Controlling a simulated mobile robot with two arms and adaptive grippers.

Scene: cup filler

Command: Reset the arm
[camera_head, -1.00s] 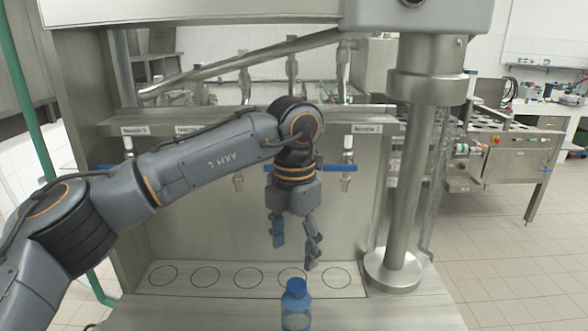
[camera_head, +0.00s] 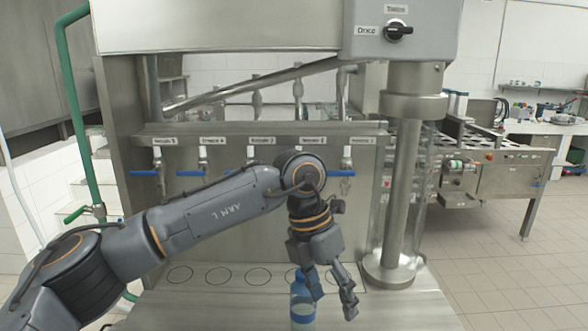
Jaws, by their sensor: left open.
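My left arm comes in from the left, and my left gripper (camera_head: 333,303) points down in front of the filling machine. Its two fingers are apart. Nothing shows held between the fingertips. Whether a finger touches the bottle I cannot tell. My right gripper is not in view.
The filler has a row of several taps with blue handles (camera_head: 263,173) under a labelled shelf. Marked circles (camera_head: 218,276) line the ledge below. A thick steel column (camera_head: 402,180) stands to the right. A black switch (camera_head: 398,31) is on the upper box. A green pipe (camera_head: 80,110) runs at left.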

